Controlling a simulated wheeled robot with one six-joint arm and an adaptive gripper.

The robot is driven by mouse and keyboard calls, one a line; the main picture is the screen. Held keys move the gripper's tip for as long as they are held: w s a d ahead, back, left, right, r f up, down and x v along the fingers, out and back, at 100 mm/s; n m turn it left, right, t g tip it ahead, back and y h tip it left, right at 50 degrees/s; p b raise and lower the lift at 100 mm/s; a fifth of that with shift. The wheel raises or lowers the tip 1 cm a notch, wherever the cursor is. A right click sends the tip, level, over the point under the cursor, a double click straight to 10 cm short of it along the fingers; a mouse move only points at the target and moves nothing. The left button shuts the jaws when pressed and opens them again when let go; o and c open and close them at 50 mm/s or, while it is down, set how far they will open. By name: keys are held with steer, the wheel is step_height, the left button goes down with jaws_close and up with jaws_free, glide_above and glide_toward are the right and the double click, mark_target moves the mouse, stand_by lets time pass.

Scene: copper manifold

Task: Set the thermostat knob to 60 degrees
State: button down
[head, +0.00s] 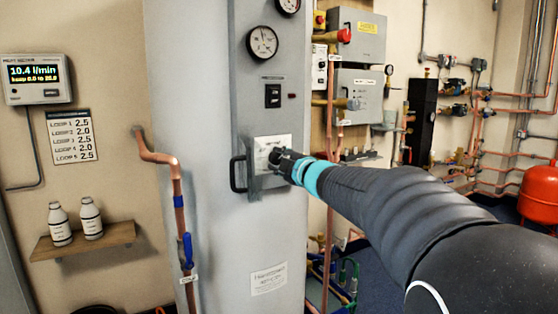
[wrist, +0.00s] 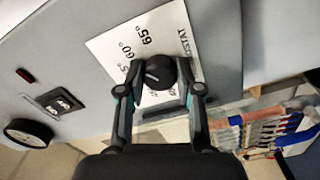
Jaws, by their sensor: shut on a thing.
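The thermostat knob (wrist: 158,72) is round and black with a pale pointer line. It sits on a white dial plate (wrist: 107,42) on the grey cylinder's front panel. In the wrist view, 65° and 60° are readable; lower labels are partly hidden by my finger. The pointer line faces left, roughly below the 60° mark; its exact reading cannot be told. My gripper (wrist: 159,90) is shut on the knob, one finger on each side. In the head view my gripper (head: 277,158) is at the white dial plate (head: 284,141) and hides the knob.
A black handle (head: 237,173) stands out left of the dial. A switch (head: 273,96) and a gauge (head: 262,42) are above it. A copper pipe with a blue valve (head: 187,250) runs at left. Grey boxes (head: 357,95) and pipes are to the right.

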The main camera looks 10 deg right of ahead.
steer(key=c, duration=0.8)
jaws_free()
steer(key=shift+o, duration=0.2)
steer(key=shift+s, duration=0.1)
steer(key=v, duration=1.2)
